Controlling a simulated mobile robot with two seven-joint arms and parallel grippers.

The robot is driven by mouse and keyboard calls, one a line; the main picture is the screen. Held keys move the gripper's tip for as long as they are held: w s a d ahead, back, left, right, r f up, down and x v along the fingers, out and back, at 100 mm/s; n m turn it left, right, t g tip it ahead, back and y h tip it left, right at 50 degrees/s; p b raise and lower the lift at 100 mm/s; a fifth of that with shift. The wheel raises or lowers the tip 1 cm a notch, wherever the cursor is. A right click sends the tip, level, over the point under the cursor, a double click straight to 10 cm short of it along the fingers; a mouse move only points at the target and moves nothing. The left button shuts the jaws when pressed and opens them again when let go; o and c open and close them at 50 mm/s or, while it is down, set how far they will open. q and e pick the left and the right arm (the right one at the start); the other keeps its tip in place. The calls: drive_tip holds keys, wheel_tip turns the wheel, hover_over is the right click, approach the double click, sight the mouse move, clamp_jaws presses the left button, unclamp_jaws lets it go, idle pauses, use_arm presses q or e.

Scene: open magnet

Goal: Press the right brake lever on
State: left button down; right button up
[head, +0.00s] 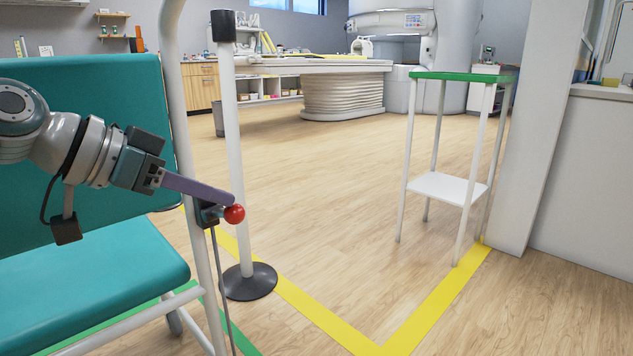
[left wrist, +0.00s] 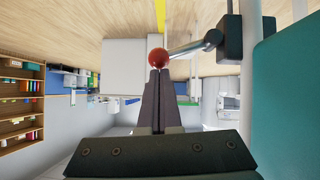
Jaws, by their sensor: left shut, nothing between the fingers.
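The brake lever has a red ball knob (head: 234,214) and a dark bracket on the white tube frame of a teal chair (head: 90,100). My left gripper (head: 229,199) comes in from the left with its fingers together and empty. Its fingertips are at the knob in the head view. In the left wrist view the knob (left wrist: 158,57) is right at the tips of the closed fingers (left wrist: 156,74), and the lever's metal rod (left wrist: 188,48) runs from it to a dark block (left wrist: 229,38). I cannot tell whether tips and knob touch. My right gripper is not in view.
A white post (head: 232,150) on a black round base (head: 249,281) stands just behind the lever. A small white stand with a green top (head: 465,76) is at the right. Yellow tape (head: 330,322) marks the wooden floor, which is clear between. A scanner with its table (head: 320,66) is at the back.

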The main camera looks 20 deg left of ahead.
sight(238, 223)
use_arm(q)
drive_tip(key=shift+d+f, duration=0.1)
drive_tip(key=shift+s+d+f+m+t+y+p, duration=0.2)
drive_tip(key=shift+d+f+m+y+p, duration=0.1)
drive_tip(key=shift+f+m+y+p, duration=0.2)
drive_tip(key=shift+s+d+f+m+t+y+p, duration=0.2)
drive_tip(key=shift+d+f+m+y+p, duration=0.1)
drive_tip(key=shift+f+m+y+p, duration=0.15)
drive_tip(key=f+m+y, duration=0.1)
drive_tip(key=d+f+m+t+y+p, duration=0.1)
drive_tip(key=shift+f, duration=0.35)
drive_tip(key=shift+a+r, duration=0.15)
drive_tip(key=shift+r+p, duration=0.75)
drive_tip(key=shift+p, duration=0.35)
